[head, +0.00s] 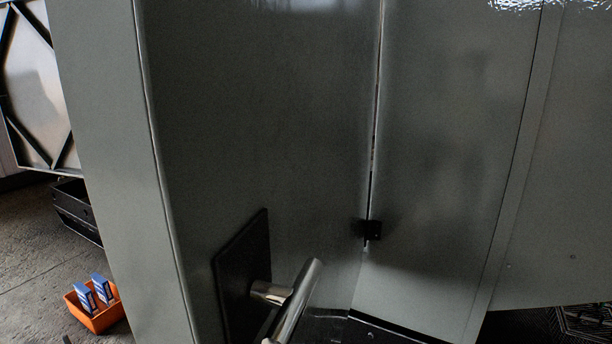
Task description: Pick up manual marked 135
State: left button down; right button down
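No manual marked 135 can be made out in the head view. Two small blue and white upright items (101,288) stand in an orange bin (104,321) on the floor at the lower left. They are too small to read, and I cannot tell whether they are manuals. Neither of my grippers shows in this view.
A large grey enclosure with a door panel (260,120) fills most of the view close in front. A metal lever handle (297,297) sticks out from it on a black plate (240,265). A black crate (75,205) stands at the left; bare floor (30,260) lies beside it.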

aim_at(102, 288)
jog(key=l, duration=0.25)
jog(key=j, duration=0.35)
jog(key=k+j+z, duration=0.1)
jog(key=j, duration=0.3)
jog(key=k+j, duration=0.1)
jog(key=j, duration=0.25)
jog(key=k+j+z, duration=0.15)
jog(key=j, duration=0.25)
jog(key=i+j, duration=0.25)
jog(key=i+j+z, duration=0.1)
jog(key=j, duration=0.35)
jog(key=i+j, duration=0.3)
jog(key=i+j+z, duration=0.15)
jog(key=j, duration=0.25)
jog(key=i, duration=0.05)
